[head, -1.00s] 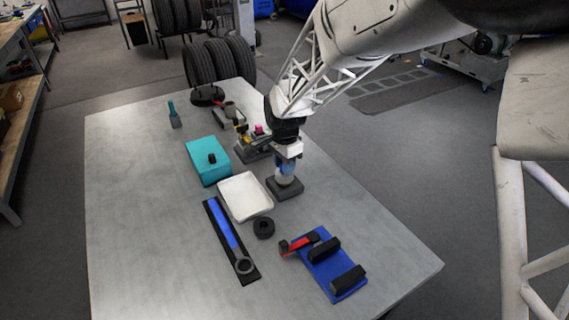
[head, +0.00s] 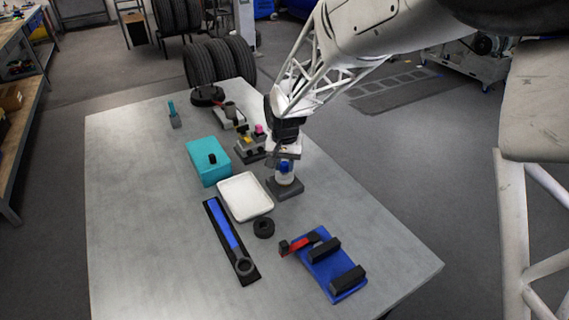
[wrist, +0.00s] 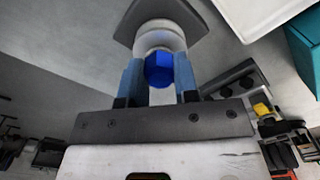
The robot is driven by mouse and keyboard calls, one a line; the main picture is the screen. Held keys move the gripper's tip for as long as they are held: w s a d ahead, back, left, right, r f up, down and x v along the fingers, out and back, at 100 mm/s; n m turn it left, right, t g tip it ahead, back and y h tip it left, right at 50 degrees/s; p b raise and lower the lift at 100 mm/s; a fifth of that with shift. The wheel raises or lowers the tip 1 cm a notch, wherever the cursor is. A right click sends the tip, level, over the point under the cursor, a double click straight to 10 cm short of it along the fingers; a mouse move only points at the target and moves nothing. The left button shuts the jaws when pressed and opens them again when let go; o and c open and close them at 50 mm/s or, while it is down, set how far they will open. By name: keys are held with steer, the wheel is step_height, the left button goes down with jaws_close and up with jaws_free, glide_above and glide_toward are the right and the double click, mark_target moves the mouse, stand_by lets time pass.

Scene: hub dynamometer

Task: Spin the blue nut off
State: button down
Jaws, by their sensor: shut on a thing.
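The blue nut (wrist: 158,69) is between the two light-blue fingers of my gripper (wrist: 158,80) in the wrist view, with a finger against each side. My gripper is shut on it. In the head view the blue nut (head: 284,168) shows below my wrist, at the top of a white round hub (head: 285,179). The hub stands upright on a dark square base (head: 286,189). The wrist view also shows the white hub (wrist: 160,37) just beyond the nut. Whether the nut is still on a thread is hidden.
A white tray (head: 246,208) lies left of the base, with a teal box (head: 203,171) behind it. A black ring (head: 264,228), a blue-handled wrench (head: 225,226) and a blue fixture (head: 335,277) are nearer. Bare table lies at the left.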

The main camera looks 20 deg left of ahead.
steer(key=n, duration=0.3)
steer(key=shift+f+n, duration=0.1)
steer(key=shift+n, duration=0.3)
steer(key=n, duration=0.4)
steer(key=c, duration=1)
jaws_free()
